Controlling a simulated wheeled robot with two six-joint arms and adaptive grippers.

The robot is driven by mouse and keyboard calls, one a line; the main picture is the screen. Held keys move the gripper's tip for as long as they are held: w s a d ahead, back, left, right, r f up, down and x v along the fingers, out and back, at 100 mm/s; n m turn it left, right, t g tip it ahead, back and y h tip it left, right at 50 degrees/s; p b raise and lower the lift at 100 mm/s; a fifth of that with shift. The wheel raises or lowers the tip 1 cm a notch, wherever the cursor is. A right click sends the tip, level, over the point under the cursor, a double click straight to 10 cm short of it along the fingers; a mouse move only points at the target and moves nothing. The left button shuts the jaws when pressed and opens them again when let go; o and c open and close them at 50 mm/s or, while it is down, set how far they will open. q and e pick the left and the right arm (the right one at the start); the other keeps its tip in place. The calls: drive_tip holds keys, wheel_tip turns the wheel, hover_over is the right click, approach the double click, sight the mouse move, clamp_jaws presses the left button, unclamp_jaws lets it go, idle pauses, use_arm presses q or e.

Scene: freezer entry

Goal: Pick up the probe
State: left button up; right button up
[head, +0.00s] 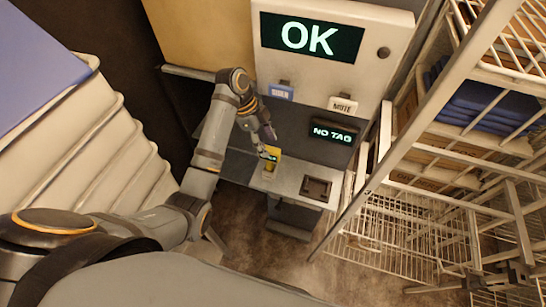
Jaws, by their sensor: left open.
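A small yellow device with a dark display, which looks like the probe (272,154), stands on the grey ledge (235,165) below the wall panel. My left gripper (265,146) reaches down to it from above and behind, its fingers right at the device's top. The left gripper is open. I cannot tell whether the fingers touch the device. My right gripper is not to be made out in this view.
A white panel with an "OK" screen (311,38) hangs above the ledge. A "NO TAG" display (333,134) and a dark square recess (316,187) are to the right. A wire rack (400,240) stands at right; stacked pale containers (80,150) fill the left.

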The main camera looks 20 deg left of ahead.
sight(274, 158)
use_arm(q)
drive_tip(key=shift+f+b, duration=0.3)
drive_tip(key=shift+f, duration=0.1)
drive_tip(key=shift+b+x, duration=0.9)
drive_tip(key=shift+s+r, duration=0.1)
drive_tip(key=shift+s, duration=0.05)
drive_tip(key=p+x, duration=0.2)
drive_tip(key=x, duration=0.2)
drive_tip(key=shift+s+f, duration=0.1)
drive_tip(key=shift+f, duration=0.15)
drive_tip(key=shift+d+f, duration=0.1)
drive_tip(key=shift+f, duration=0.2)
drive_tip(key=c, duration=0.4)
clamp_jaws()
use_arm(e)
drive_tip(key=shift+w+a, duration=0.5)
drive_tip(key=shift+w, duration=0.05)
